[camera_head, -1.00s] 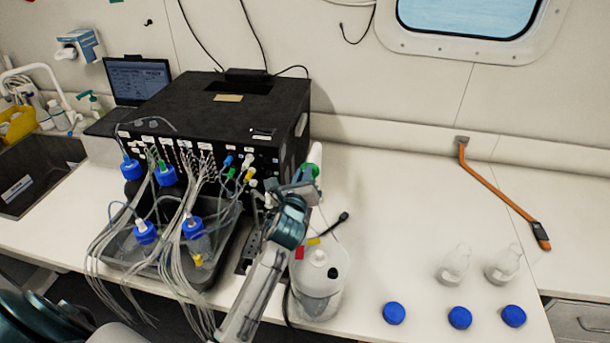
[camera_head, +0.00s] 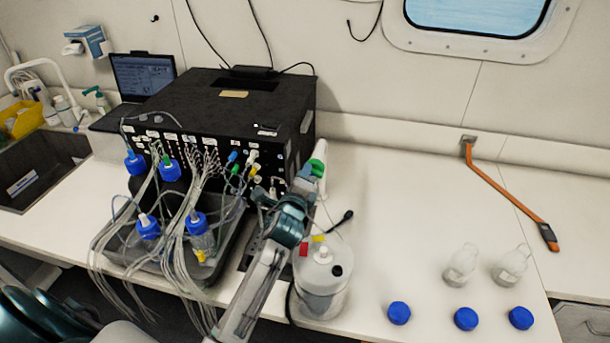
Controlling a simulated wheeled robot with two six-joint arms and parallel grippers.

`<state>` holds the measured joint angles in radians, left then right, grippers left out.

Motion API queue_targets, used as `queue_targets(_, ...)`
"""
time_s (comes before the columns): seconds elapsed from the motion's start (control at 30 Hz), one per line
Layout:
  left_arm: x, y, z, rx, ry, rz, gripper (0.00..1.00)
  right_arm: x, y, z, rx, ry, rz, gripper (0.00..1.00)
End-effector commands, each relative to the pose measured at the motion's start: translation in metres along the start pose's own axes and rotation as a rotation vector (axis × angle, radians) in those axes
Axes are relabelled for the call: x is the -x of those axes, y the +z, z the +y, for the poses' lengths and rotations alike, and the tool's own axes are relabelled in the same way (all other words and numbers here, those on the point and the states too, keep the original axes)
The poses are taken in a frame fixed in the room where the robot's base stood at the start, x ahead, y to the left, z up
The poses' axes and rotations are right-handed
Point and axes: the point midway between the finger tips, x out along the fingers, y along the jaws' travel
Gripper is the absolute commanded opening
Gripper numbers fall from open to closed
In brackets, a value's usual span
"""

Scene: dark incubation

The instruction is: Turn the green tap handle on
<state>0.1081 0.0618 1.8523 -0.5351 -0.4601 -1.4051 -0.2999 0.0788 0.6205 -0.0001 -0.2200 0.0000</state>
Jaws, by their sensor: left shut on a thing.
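The green tap handle (camera_head: 318,168) shows at the right side of the black box, beside a white part that stands upright there. My left gripper (camera_head: 304,186) reaches up from the bottom of the picture to it. Its jaws are at the lower left of the green piece and are shut on it. The jaws and the box's edge hide part of the handle and the contact, so its exact turn is hard to read. My right gripper is not in view.
The black box (camera_head: 230,100) has many thin tubes running to blue-capped bottles in a dark tray (camera_head: 165,262). A white jug (camera_head: 320,285) stands right beside my left arm. Clear bottles (camera_head: 460,265), blue caps (camera_head: 398,313) and an orange bar (camera_head: 505,195) are at right. The mid-right worktop is clear.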

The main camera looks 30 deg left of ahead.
Motion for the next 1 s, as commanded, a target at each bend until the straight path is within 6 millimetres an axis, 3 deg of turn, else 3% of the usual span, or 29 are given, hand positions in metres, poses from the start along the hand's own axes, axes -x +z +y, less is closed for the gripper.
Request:
queue_targets(0.57, 0.0003, -0.0004, 0.0024, 0.036, 0.004, 0.000, 0.00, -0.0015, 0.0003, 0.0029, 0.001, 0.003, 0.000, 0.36)
queue_targets(0.6, 0.0003, -0.0004, 0.0025, 0.036, 0.004, 0.000, 0.14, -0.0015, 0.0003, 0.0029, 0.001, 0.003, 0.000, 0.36)
queue_targets(0.7, 0.0003, -0.0004, 0.0022, 0.036, 0.003, 0.000, 0.33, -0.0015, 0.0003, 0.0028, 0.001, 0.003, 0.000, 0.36)
queue_targets(1.0, 0.0012, -0.0004, 0.0018, 0.036, 0.002, 0.000, 0.34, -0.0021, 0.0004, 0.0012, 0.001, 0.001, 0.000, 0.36)
